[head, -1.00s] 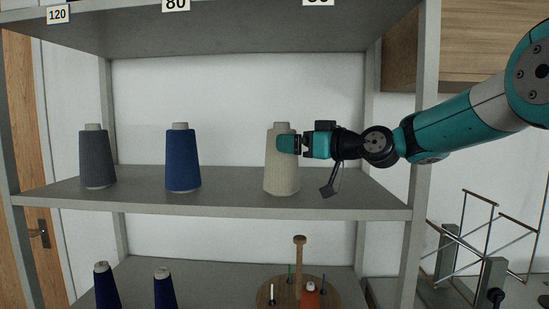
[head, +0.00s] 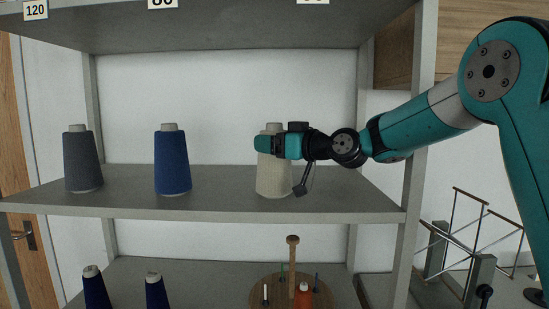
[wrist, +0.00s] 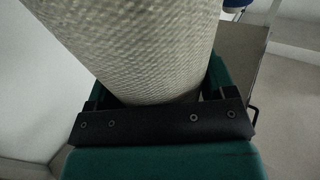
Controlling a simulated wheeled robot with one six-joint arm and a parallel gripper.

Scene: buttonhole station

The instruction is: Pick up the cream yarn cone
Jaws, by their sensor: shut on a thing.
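The cream yarn cone (head: 273,178) stands upright on the middle shelf (head: 225,205), at the right of the row, in the head view. My gripper (head: 268,144) reaches in from the right and is shut on the upper part of the cone, a finger crossing its front. In the wrist view the cone (wrist: 135,45) fills the space between the teal fingers (wrist: 160,90). The cone's base appears to be at shelf level; I cannot tell whether it touches.
A blue cone (head: 172,163) and a grey cone (head: 82,162) stand to the left on the same shelf. Below are two dark blue cones (head: 96,290) and a round wooden stand (head: 262,297). A shelf post (head: 414,130) rises at the right.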

